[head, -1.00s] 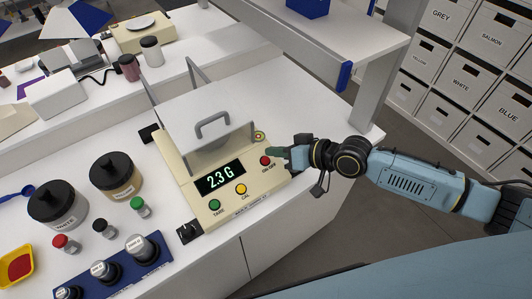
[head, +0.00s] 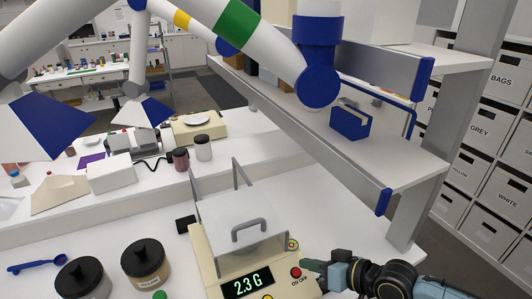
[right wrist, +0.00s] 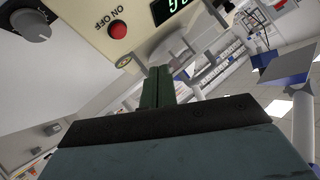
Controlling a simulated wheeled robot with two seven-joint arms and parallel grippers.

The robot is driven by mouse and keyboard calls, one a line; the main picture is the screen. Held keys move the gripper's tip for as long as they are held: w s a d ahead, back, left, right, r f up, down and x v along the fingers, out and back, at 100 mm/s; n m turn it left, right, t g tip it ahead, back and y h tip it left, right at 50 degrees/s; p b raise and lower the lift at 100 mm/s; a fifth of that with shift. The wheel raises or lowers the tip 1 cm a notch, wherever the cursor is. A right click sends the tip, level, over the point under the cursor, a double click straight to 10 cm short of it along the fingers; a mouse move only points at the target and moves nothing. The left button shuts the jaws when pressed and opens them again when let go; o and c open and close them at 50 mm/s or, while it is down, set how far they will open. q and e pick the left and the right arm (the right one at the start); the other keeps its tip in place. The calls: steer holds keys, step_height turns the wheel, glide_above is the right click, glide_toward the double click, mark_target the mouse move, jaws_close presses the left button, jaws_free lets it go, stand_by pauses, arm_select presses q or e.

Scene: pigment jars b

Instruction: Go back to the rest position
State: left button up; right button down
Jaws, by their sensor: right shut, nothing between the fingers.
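My right gripper (head: 312,266) is at the lower right of the head view, shut and empty, with its tip close to the red ON/OFF button (head: 296,272) of the cream scale (head: 212,268). The scale's display reads 2.3 G, and its clear cover with a grey handle is down. In the right wrist view the shut green fingers (right wrist: 158,88) point up toward the scale's front, and the red button (right wrist: 118,30) is left of the fingertips, apart from them. My left gripper does not show in either view.
Two black-lidded jars (head: 145,264) and a blue spoon (head: 38,263) are left of the scale. A raised shelf (head: 330,135) with a blue box (head: 350,120) stands behind it. White and blue lamp arms (head: 250,35) cross the top. Labelled bins (head: 485,130) line the right.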

steer(key=s+a+f+n+g+h, duration=0.1)
steer(key=s+a+n+g, duration=0.1)
steer(key=s+a, duration=0.55)
steer(key=s+d+f+m+g+h, duration=0.25)
steer(key=s+d+h, duration=0.55)
steer(key=s+d, duration=0.75)
step_height(320, 180, down, 29)
steer(key=g+b, duration=0.2)
steer(key=b, duration=0.5)
steer(key=s+d+f+b, duration=0.1)
steer(key=s+f+b, duration=0.3)
steer(key=s+f, duration=0.5)
steer(key=s+d+f+b, duration=0.1)
steer(key=s+f+b, duration=0.3)
steer(key=s+f, duration=0.5)
step_height(320, 180, down, 7)
steer(key=shift+s+d+r+g, duration=0.1)
steer(key=shift+s+d+g, duration=0.1)
steer(key=shift+g, duration=0.25)
